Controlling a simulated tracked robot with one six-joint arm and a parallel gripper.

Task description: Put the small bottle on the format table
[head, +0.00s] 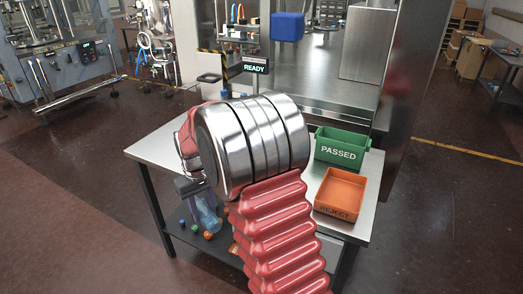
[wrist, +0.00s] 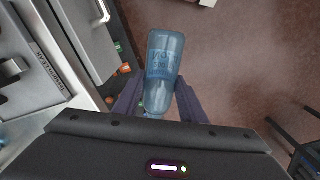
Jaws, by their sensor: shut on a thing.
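A translucent blue small bottle (wrist: 163,62) is between the two dark fingers of my gripper (wrist: 158,92) in the wrist view, tilted slightly. My gripper is shut on it. In the head view the bottle (head: 208,214) shows below my gripper (head: 196,190), at the left front side of the steel table (head: 158,149). My own arm hides much of the gripper and the middle of the table. I cannot tell from the pictures whether this steel table is the format table.
A green PASSED bin (head: 341,153) and an orange REJECT tray (head: 338,208) stand on the right of the steel table. Small coloured items (head: 183,223) show low beneath its left side. A machine with a READY sign (head: 255,68) stands behind. Floor is open at left.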

